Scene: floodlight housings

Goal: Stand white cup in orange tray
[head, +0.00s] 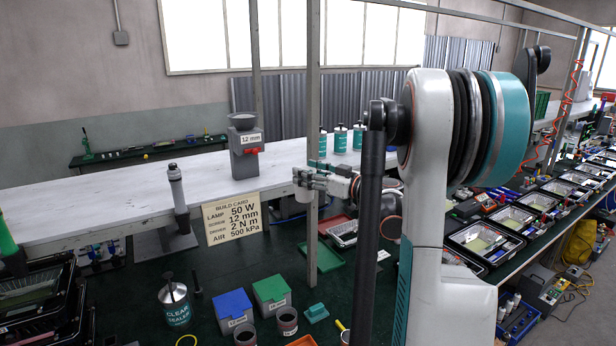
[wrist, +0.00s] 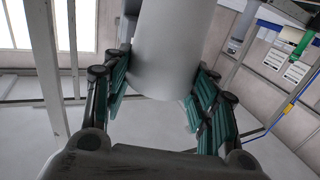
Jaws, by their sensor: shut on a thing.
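My gripper (head: 308,181) is shut on the white cup (head: 304,195), held up in front of the long pale shelf. In the wrist view the cup (wrist: 170,50) fills the gap between the two teal-padded fingers. The cup looks roughly upright in the head view. An orange tray (head: 303,341) shows only as a small strip at the bottom edge of the head view, well below the gripper; the rest of it is cut off.
A thin upright post (head: 313,120) stands close to my gripper.

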